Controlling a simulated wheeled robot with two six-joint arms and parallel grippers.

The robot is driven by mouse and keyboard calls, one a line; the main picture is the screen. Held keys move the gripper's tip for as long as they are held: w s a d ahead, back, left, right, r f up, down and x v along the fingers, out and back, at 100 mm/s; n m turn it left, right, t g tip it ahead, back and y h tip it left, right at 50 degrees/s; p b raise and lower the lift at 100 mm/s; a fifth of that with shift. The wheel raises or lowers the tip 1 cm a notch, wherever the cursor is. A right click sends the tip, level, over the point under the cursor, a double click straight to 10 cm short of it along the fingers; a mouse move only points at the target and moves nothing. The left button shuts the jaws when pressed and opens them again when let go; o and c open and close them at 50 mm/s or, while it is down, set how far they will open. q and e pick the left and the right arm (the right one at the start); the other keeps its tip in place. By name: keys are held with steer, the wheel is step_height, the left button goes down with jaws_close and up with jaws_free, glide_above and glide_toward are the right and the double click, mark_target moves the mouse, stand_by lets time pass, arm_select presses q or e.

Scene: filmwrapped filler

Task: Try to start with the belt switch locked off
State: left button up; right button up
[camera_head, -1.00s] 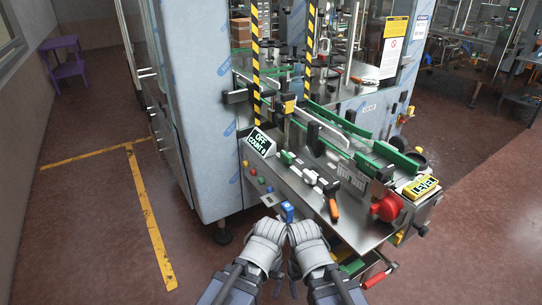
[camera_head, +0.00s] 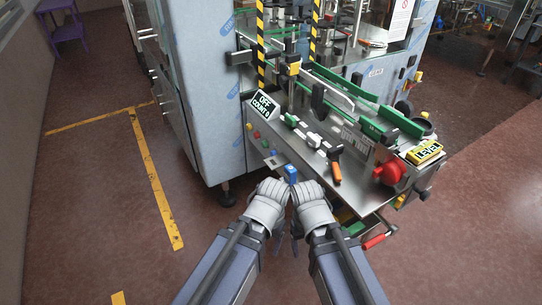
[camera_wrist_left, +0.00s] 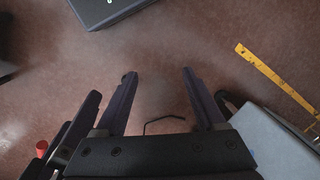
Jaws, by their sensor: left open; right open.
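The belt's control panel on the machine front carries a tilted display (camera_head: 263,104) reading OFF and COUNT, with a row of small coloured buttons (camera_head: 257,134) below it. A blue piece (camera_head: 290,174) sits at the panel's lower edge beside a small grey plate; I cannot tell whether it is a switch or a lock. My left gripper (camera_head: 277,242) and right gripper (camera_head: 296,234) hang close together just in front of and below it, apart from the panel. In the left wrist view my left gripper (camera_wrist_left: 160,78) is open and empty over the floor. The right one is open, its fingers partly hidden.
An orange-handled tool (camera_head: 334,172) and several small parts lie on the machine's shelf. A red round knob (camera_head: 391,172) and a yellow LEVEL sign (camera_head: 424,152) are at the right end. A red-handled bar (camera_head: 374,241) juts out low.

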arm_select(q)
jaws_close()
stand_by(0.3)
stand_by(1.1)
